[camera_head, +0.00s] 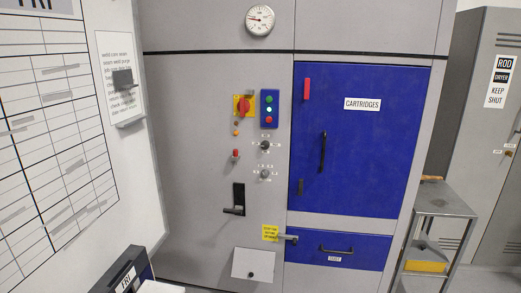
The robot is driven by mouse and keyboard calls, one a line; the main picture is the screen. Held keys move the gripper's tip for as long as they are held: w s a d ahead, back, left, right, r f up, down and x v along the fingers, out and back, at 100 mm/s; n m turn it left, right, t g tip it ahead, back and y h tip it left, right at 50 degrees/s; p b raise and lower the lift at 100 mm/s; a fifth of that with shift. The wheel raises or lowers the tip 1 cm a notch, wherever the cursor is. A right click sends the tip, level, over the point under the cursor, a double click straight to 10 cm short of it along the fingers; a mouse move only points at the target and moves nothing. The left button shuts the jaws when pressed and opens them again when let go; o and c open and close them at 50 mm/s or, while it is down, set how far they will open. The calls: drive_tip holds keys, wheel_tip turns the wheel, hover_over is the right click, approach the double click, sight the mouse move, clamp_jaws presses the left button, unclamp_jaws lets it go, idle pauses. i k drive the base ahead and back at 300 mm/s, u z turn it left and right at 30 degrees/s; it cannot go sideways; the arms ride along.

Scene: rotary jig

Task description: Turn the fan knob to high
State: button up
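Two small dark knobs sit on the grey front of the large cabinet (200,180), left of the blue door. The upper knob (265,145) has small marks around it, and the lower knob (265,173) has marks above it. The lettering is too small to read, so I cannot tell which one is the fan knob or where either points. My gripper is not in view.
Near the knobs are a red rotary switch (242,106) on yellow, a blue button box (269,109), a red-topped lever (236,155) and a black handle (236,206). A white board (50,130) stands left, a metal stand (441,203) right. Space before the knobs looks clear.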

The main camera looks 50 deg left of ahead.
sight(265, 144)
drive_tip(key=z, duration=0.05)
drive_tip(key=i, duration=1)
drive_tip(key=u, duration=3.5)
drive_tip(key=i, duration=0.15)
